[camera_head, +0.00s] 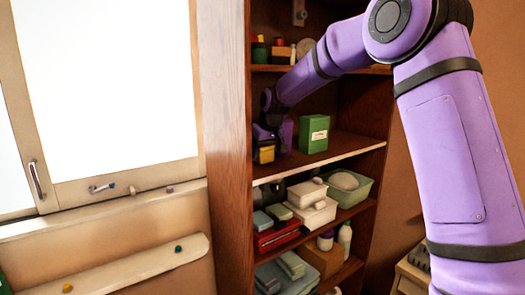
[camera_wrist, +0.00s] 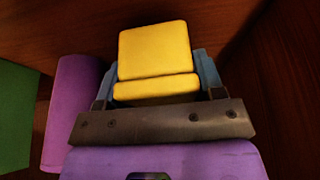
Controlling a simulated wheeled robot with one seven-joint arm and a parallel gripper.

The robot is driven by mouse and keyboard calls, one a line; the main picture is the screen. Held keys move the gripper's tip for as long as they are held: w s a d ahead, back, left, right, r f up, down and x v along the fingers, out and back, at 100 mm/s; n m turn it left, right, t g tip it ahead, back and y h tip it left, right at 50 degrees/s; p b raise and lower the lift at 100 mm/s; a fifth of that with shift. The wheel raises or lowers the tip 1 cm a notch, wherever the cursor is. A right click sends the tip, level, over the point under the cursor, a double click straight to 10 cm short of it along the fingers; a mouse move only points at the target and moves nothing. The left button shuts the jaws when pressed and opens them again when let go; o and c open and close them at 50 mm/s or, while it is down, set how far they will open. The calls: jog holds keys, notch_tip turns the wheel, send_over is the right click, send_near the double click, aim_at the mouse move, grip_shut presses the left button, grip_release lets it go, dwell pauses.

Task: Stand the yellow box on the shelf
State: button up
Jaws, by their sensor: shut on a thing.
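The yellow box (camera_head: 267,154) is inside the wooden shelf unit, at the left end of the middle shelf (camera_head: 340,146). My gripper (camera_head: 265,147) reaches in there and is shut on it. In the wrist view the yellow box (camera_wrist: 155,52) fills the space between the two blue-grey fingers of my gripper (camera_wrist: 156,80). Whether the underside of the box touches the shelf board cannot be told. The far side of the box is hidden.
A green box (camera_head: 314,134) stands to the right on the same shelf; a purple object (camera_wrist: 72,115) is nearer in the wrist view. The unit's left side panel (camera_head: 226,140) is close to my gripper. Lower shelves hold white boxes (camera_head: 312,204) and a green bin (camera_head: 352,192).

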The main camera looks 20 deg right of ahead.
jog(key=shift+f, duration=0.5)
jog(key=o, duration=1.2)
jog(key=shift+r, duration=0.1)
jog(key=shift+s+d+r, duration=0.1)
jog(key=shift+s+r, duration=0.05)
jog(key=shift+r, duration=0.2)
jog(key=shift+v, duration=1.25)
jog(key=s+d, duration=0.1)
jog(key=s, duration=0.2)
jog(key=s+d, duration=0.1)
jog(key=s, duration=0.3)
jog(key=s+d, duration=0.1)
jog(key=s, duration=0.3)
jog(key=shift+s+d+f, duration=0.15)
jog(key=shift+d+f, duration=0.1)
jog(key=shift+d, duration=0.1)
